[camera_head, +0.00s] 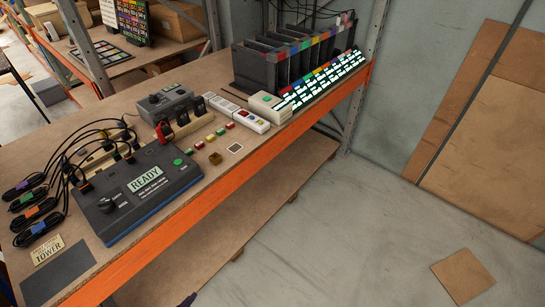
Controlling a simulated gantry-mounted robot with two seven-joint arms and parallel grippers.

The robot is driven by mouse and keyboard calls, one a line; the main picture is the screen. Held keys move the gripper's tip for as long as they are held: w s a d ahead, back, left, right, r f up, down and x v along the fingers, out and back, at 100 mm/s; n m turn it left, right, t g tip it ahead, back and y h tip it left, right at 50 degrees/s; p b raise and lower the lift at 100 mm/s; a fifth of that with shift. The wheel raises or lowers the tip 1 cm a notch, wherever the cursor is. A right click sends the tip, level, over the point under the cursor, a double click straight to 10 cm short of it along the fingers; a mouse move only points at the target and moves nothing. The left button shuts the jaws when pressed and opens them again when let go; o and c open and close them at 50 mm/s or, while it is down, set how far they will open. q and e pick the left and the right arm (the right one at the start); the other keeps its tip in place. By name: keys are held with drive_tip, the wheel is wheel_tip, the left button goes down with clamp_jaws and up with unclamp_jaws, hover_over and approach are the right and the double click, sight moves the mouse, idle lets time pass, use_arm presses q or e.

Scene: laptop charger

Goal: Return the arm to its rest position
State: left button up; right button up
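No gripper can be made out in the head view. A small dark shape shows at the bottom edge, too little of it to identify. The workbench (262,165) runs diagonally from lower left to upper right with an orange front beam. On it lies a dark tester box (150,205) whose display reads "READY", with a green button and a black knob. Several black cables run from it to charger bricks with coloured bands (38,210) at the left. I see no laptop.
A rack of dark slots (285,65) with coloured tabs stands at the bench's far end. A grey device (165,103), a white box (269,107) and small coloured blocks lie mid-bench. A "TOWER" card (48,250) and dark mat (58,275) lie front left.

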use_arm(q)
drive_tip(key=s+a+f+n+g+y, duration=0.2)
drive_tip(key=s+a+n+g, duration=0.25)
drive_tip(key=s, duration=0.35)
wheel_tip(320, 180, up, 32)
drive_tip(key=p, duration=3.2)
drive_tip(key=shift+w+d+g, duration=0.25)
drive_tip(key=shift+d+g, duration=0.1)
drive_tip(key=shift+d, duration=0.05)
